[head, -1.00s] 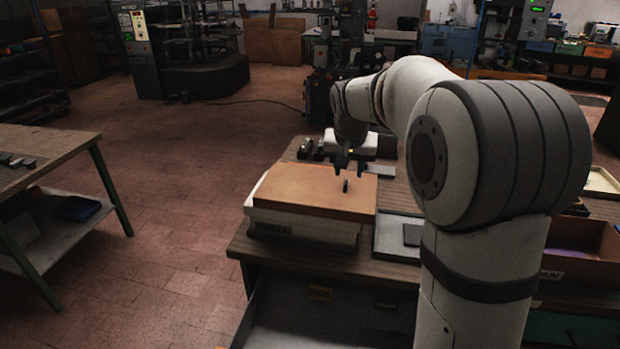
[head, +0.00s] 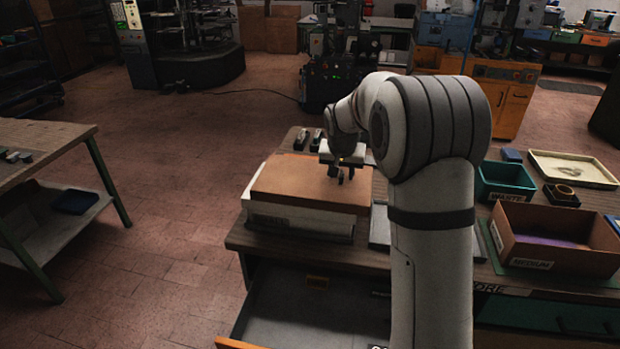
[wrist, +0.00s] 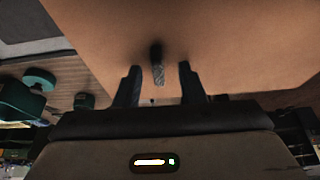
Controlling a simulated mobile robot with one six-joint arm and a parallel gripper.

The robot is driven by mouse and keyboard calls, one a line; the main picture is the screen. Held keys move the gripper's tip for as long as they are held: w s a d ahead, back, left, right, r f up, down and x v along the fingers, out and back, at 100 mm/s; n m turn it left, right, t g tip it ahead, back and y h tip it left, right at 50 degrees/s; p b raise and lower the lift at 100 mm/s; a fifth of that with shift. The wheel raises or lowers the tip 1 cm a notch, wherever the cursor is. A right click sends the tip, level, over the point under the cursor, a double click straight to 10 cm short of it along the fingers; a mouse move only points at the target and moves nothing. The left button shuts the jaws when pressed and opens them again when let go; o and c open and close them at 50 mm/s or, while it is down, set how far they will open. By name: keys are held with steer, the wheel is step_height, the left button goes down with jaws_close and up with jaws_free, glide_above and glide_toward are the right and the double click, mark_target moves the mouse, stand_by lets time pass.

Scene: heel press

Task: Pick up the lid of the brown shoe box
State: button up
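A brown lid (head: 300,183) covers a white box (head: 290,218) on the near left of the bench. The lid also fills much of the wrist view (wrist: 235,45). A small dark upright knob (wrist: 158,68) stands on the lid. My gripper (head: 341,176) is over the lid's right part, pointing down. In the wrist view my gripper (wrist: 158,76) is open, with one finger on each side of the knob and a gap on both sides. How far down the fingers reach along the knob is unclear.
An open brown box (head: 555,258) labelled MEDIUM, a green bin (head: 505,182) and a cream tray (head: 572,168) stand on the right of the bench. An open drawer (head: 310,315) juts out below the lidded box. A side table (head: 40,145) is at left.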

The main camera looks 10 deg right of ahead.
steer(key=shift+c, duration=0.2)
jaws_close()
